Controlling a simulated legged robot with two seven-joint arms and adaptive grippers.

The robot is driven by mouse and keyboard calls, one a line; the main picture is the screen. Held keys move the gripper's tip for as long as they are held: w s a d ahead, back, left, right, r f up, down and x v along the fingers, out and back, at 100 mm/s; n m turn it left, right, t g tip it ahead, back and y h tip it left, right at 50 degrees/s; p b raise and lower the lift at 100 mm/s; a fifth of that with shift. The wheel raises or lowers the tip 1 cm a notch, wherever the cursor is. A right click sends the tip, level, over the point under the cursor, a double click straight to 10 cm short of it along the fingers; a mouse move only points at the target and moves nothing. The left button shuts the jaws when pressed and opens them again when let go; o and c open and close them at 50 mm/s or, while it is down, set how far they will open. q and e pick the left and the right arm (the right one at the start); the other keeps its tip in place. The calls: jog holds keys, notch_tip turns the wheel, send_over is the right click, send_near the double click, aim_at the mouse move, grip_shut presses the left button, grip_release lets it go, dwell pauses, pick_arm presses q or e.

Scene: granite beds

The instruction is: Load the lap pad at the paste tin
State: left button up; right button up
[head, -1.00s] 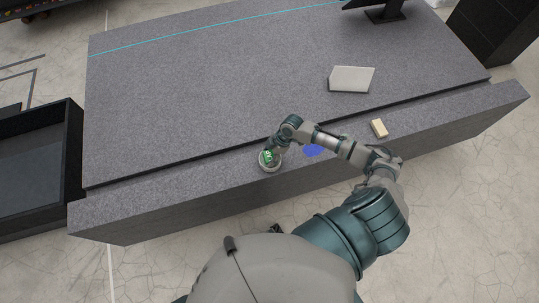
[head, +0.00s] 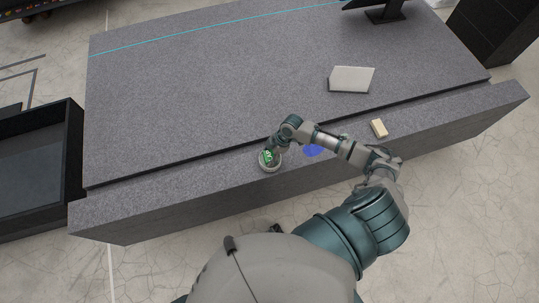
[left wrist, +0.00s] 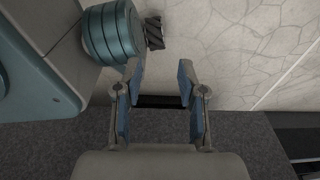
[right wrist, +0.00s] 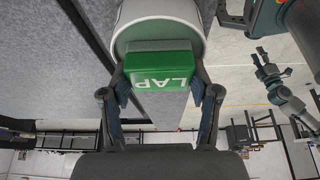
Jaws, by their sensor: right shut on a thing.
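The lap pad (right wrist: 160,72) is a green block with white letters LAP, held between the fingers of my right gripper (right wrist: 160,88), which is shut on it. The paste tin (right wrist: 160,14) is a round, pale, open tin just beyond the pad. In the head view the tin (head: 270,166) stands on the front granite ledge, with the green pad (head: 266,157) at its mouth and my right gripper above it. I cannot tell whether the pad touches the paste. My left gripper (left wrist: 158,75) is open and empty in the left wrist view, low beside the granite.
A blue patch (head: 313,151) and a tan block (head: 379,128) lie on the ledge right of the tin. A grey flat case (head: 351,79) lies on the granite bed (head: 200,90). A black open bin (head: 38,175) stands at the left. The bed's left half is clear.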

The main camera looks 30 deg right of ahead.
jog(key=shift+r+p, duration=1.1)
jog(key=shift+r, duration=0.1)
notch_tip(320, 180, up, 2)
jog(key=shift+r+p, duration=0.25)
jog(key=shift+p, duration=0.9)
pick_arm(q)
jog(key=s+a+r+p, duration=0.1)
jog(key=s+r+p, duration=0.1)
jog(key=s, duration=0.4)
jog(key=shift+s+a+r, duration=0.3)
jog(key=shift+s+r, duration=0.1)
jog(key=shift+r, duration=0.15)
pick_arm(e)
jog(key=shift+r, duration=1.1)
